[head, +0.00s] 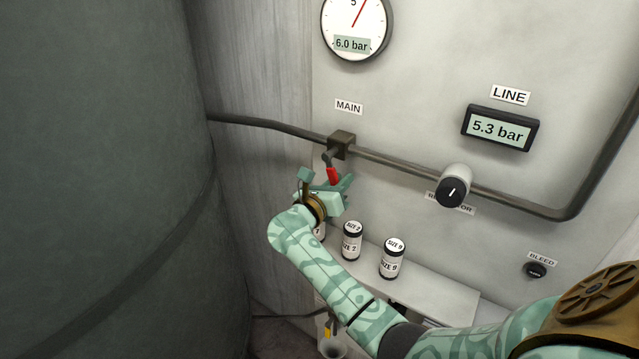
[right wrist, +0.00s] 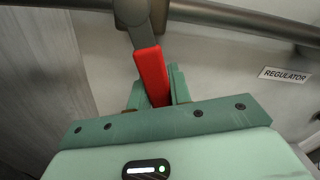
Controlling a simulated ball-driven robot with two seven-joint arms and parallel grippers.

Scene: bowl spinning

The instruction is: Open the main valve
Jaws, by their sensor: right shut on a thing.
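The main valve (head: 341,143) is a dark block on the pipe under the MAIN label. Its lever hangs down from it and ends in a red handle (head: 332,176), which also shows in the right wrist view (right wrist: 152,75). My right gripper (head: 336,184) is at the red handle, with its fingers on either side of it and shut on it. In the right wrist view the handle's lower end sits between the fingers. My left gripper is not in view.
A round gauge (head: 354,28) reads 6.0 bar and the LINE display (head: 499,128) reads 5.3 bar. A regulator knob (head: 453,190) and a bleed knob (head: 536,270) are on the wall. Labelled canisters (head: 392,260) stand on a shelf (head: 432,284) below. A large dark tank (head: 100,180) fills the left.

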